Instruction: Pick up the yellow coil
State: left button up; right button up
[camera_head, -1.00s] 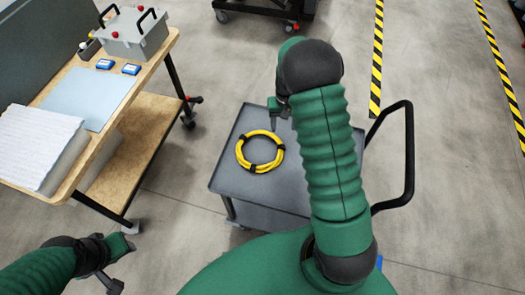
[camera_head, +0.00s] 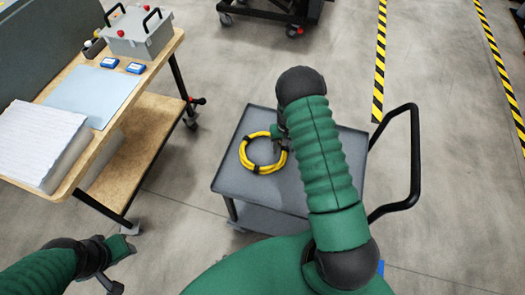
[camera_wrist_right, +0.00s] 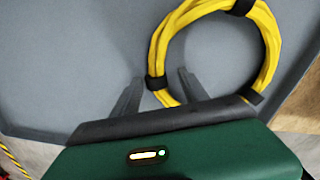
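The yellow coil (camera_head: 249,154), a ring of cable with black straps, lies flat on the grey cart top. My right gripper (camera_head: 279,133) is over the coil's upper right edge in the head view, partly hidden by its own arm. In the right wrist view, its two dark fingers (camera_wrist_right: 160,84) are apart. The coil (camera_wrist_right: 160,40) runs between them, with a black strap near the fingers. I cannot tell how far above the cable they are. My left gripper (camera_head: 123,262) is at the lower left, away from the cart; its opening is unclear.
The cart top (camera_head: 234,183) is otherwise bare, with a black handle (camera_head: 415,160) on its right. A wooden workbench (camera_head: 152,55) at left bears a grey case (camera_head: 138,38), blue boxes and a white stack (camera_head: 38,140). Floor lies open between bench and cart.

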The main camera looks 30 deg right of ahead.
jog(key=shift+d+f, duration=0.1)
jog(key=shift+d, duration=0.1)
jog(key=c, duration=0.7)
grip_shut()
